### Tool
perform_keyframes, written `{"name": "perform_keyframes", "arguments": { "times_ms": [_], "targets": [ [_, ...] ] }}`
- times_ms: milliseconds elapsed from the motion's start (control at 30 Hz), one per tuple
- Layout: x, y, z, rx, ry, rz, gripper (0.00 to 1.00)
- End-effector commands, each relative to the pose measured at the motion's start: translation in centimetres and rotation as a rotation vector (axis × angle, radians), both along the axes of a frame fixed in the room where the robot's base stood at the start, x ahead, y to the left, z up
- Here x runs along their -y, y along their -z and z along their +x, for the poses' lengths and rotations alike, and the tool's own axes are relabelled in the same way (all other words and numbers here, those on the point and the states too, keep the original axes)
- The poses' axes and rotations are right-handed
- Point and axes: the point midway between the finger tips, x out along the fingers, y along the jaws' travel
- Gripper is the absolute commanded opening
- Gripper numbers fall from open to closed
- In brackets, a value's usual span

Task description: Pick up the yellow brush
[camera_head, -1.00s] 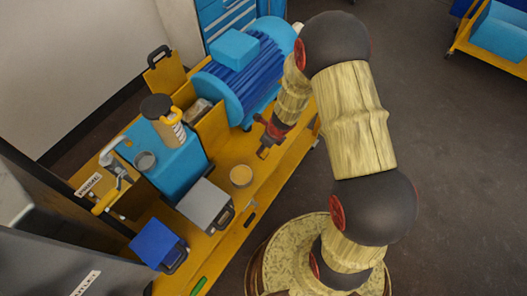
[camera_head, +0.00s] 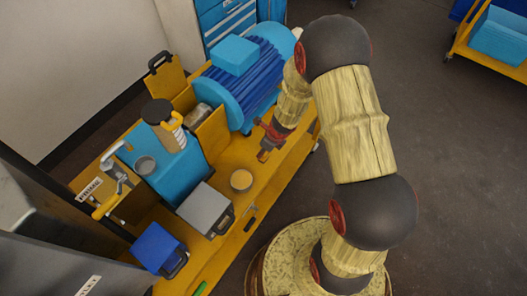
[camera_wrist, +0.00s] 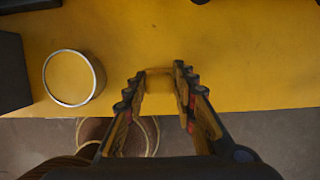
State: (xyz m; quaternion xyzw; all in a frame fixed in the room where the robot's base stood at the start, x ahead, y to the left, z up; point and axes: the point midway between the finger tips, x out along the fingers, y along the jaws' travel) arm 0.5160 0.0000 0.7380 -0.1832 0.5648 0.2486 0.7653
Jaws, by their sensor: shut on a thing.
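My gripper (camera_head: 265,151) points down at the front edge of the yellow bench top, right of the round tin. In the wrist view my gripper (camera_wrist: 158,84) has its two dark, ridged fingers closed on the sides of a small yellow piece, the yellow brush (camera_wrist: 158,80). Only a short blocky part of it shows, and its colour blends with the bench. No bristles can be made out. In the head view the fingers mostly hide it. I cannot tell whether it is clear of the bench top.
A round tin (camera_head: 241,180) stands close left of my gripper, also in the wrist view (camera_wrist: 73,77). A grey box (camera_head: 205,207) and a blue box (camera_head: 158,247) lie further left. A large blue motor (camera_head: 240,80) stands behind. Bare bench lies around the tin.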

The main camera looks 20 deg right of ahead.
Motion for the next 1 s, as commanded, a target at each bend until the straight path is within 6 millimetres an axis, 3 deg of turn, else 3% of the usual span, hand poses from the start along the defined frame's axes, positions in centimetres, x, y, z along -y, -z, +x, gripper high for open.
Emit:
{"name": "perform_keyframes", "arguments": {
  "times_ms": [200, 500, 800, 1000],
  "targets": [
    [0.0, -2.9, 0.1, 0.002, -0.002, -0.001, 0.01],
    [-0.8, -9.2, -5.1, 0.003, -0.001, -0.001, 0.01],
    [-1.8, -11.1, -10.6, 0.002, -0.001, 0.000, 0.01],
    [-2.1, -12.1, -12.8, 0.002, -0.001, 0.000, 0.01]
  ]
}}
